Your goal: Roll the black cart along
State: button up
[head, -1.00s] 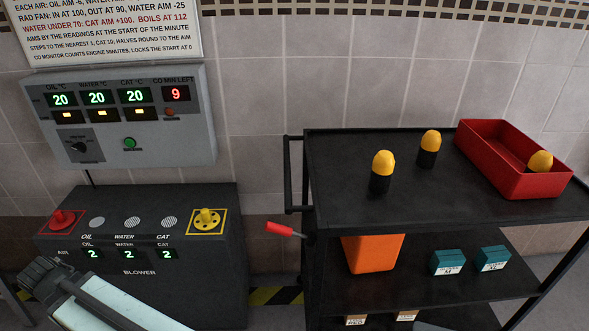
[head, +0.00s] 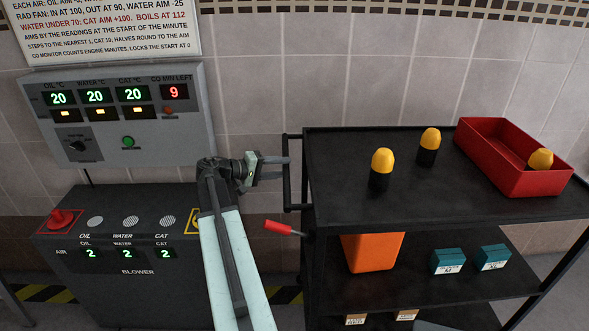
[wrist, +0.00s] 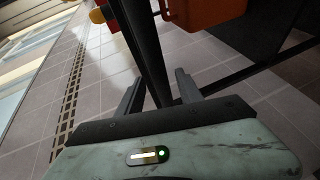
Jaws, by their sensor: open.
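The black cart (head: 340,205) stands at the right in the head view, with a black bar handle (head: 288,196) on its left side. My gripper (head: 284,168) is open at this handle, pointing right, with its fingertips by the upright bar. In the wrist view a dark bar (wrist: 147,50) runs between the two open fingers (wrist: 158,88). I cannot tell whether either finger touches it. A red-gripped lever (head: 279,227) sticks out from the cart's left side below the handle.
The cart's top holds two yellow-capped black items (head: 382,170) and a red tray (head: 480,160) with another yellow cap. Lower shelves hold an orange bin (head: 371,253) and teal boxes (head: 448,261). Left are a grey panel (head: 120,115) and the blower cabinet (head: 130,285).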

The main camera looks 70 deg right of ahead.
jog(key=x, duration=0.5)
jog(key=shift+b, duration=0.4)
grip_shut()
jog(key=shift+w, duration=0.1)
dwell(0.8)
